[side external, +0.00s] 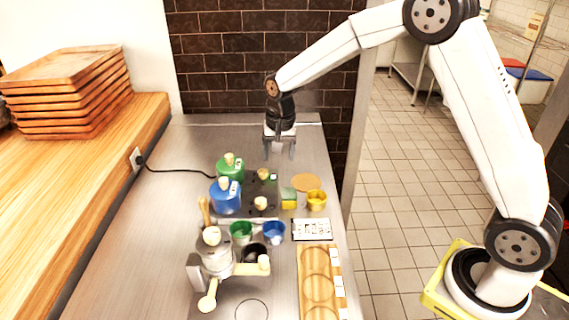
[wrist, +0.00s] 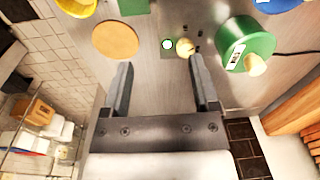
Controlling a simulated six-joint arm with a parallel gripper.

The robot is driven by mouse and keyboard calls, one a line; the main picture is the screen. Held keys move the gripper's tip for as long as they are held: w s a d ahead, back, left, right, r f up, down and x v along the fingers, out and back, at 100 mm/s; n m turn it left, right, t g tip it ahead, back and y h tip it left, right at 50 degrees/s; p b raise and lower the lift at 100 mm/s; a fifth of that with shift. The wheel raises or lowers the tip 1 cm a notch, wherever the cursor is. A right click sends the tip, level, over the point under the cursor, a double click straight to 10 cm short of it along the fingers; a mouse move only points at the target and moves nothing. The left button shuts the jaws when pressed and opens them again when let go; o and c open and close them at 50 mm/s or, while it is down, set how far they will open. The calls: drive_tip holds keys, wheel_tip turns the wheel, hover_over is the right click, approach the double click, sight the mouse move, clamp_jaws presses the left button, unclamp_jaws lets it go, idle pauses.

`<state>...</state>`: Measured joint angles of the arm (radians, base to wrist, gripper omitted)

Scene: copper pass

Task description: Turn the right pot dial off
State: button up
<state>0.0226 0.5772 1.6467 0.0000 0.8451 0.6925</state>
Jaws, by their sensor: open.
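My gripper (side external: 279,156) is open and empty, pointing down above the far part of the steel counter. In the wrist view its fingers (wrist: 160,62) are spread apart. A small cream dial (wrist: 185,47) shows just beyond the right fingertip, next to a lit green indicator (wrist: 167,44). This dial also shows in the side view (side external: 263,174), beside the green pot (side external: 230,171). A second cream dial (side external: 260,203) sits beside the blue pot (side external: 225,197). The green pot is at the upper right in the wrist view (wrist: 246,42). The fingers appear apart from the dial.
Green (side external: 241,233) and blue (side external: 274,232) cups, a grinder-like device (side external: 216,258) and a wooden board (side external: 304,282) are nearer. The far counter is clear.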

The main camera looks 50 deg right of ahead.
sight(263, 171)
drive_tip(key=w+m, duration=0.1)
drive_tip(key=w, duration=0.1)
drive_tip(key=w+f+m, duration=0.1)
drive_tip(key=w, duration=0.1)
drive_tip(key=w+m, duration=0.1)
drive_tip(key=w, duration=0.2)
drive_tip(key=shift+d+f+m+g, duration=0.25)
drive_tip(key=shift+d+m+g, duration=0.15)
drive_tip(key=shift+f, duration=3.9)
clamp_jaws()
